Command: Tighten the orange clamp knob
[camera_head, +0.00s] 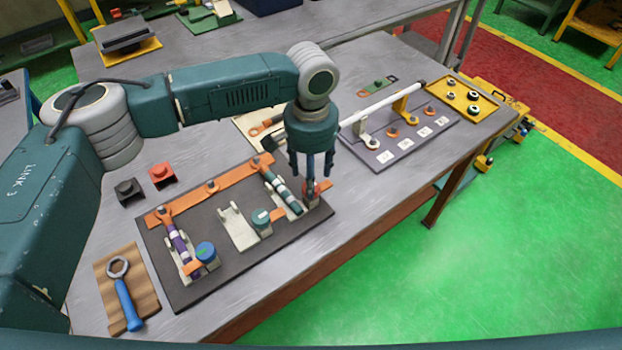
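My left gripper (312,172) comes down from above at the right end of the dark fixture board (215,283). Its fingers point down around the orange clamp knob (322,186), which is mostly hidden by them. I cannot tell whether the fingers touch the knob or are closed on it. A blue knob (206,250) and a green knob (261,217) stand on the other clamps of the board. A teal-banded rod (283,192) lies just left of the gripper, and a purple-banded rod (178,241) lies at the left. My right gripper is not in view.
An orange bar (190,197) runs along the board's back. A blue-handled wrench (126,300) lies on a wooden block at the front left. Black (128,190) and red (161,175) blocks stand behind the board. A grey plate (385,154) with a white rod and a yellow tray (487,109) lie to the right.

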